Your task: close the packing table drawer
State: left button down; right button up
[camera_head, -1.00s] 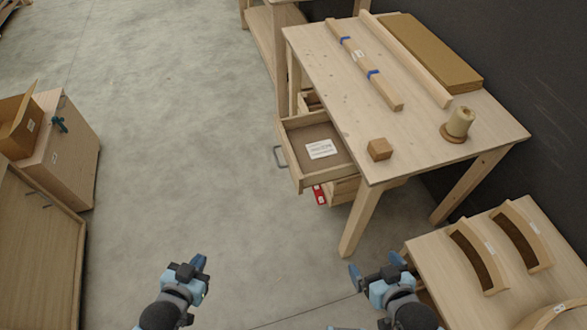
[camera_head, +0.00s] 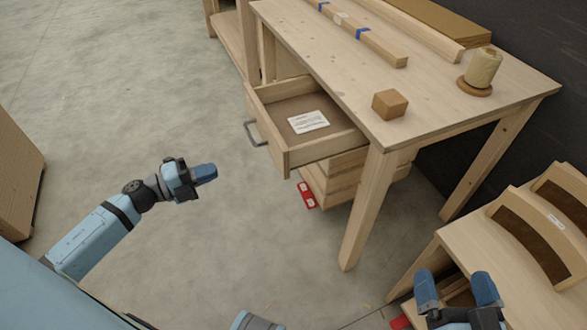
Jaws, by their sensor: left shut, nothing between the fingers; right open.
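The packing table (camera_head: 440,110) is light wood and stands at the upper right. Its drawer (camera_head: 283,157) is pulled out toward the left, with a metal handle (camera_head: 253,134) on its front. A white printed label (camera_head: 308,122) lies inside the drawer. My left gripper (camera_head: 206,174) is shut and empty, below and left of the drawer front, apart from it and pointing right. My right gripper (camera_head: 458,292) is open and empty at the lower right, in front of the low wooden table.
On the tabletop are a wooden block (camera_head: 389,104), a spool (camera_head: 480,70) and strapped slats (camera_head: 355,32). A red item (camera_head: 306,195) lies under the drawer. A low table (camera_head: 490,245) bears curved chair parts. Floor left of the drawer is clear.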

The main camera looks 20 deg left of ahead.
aim_at(275, 152)
pick_arm(q)
jog(key=shift+m+g, duration=0.3)
jog(key=shift+m, duration=0.1)
jog(key=b+x, duration=0.2)
jog(key=x, duration=1.1)
jog(key=shift+x, duration=0.75)
pick_arm(e)
jog(key=shift+s+a+r+t+y, duration=0.15)
jog(key=shift+r+t+y, duration=0.1)
jog(key=shift+r, duration=0.2)
jog(key=shift+s+a+r+t+y, duration=0.1)
jog(key=shift+a+r+t+y, duration=0.15)
jog(key=shift+r, duration=0.2)
jog(key=shift+s+a+r+t+y, duration=0.1)
jog(key=shift+r+t+y, duration=0.2)
jog(key=shift+r, duration=0.15)
pick_arm(q)
jog(key=shift+d, duration=0.1)
pick_arm(e)
jog(key=shift+w+d+r, duration=0.1)
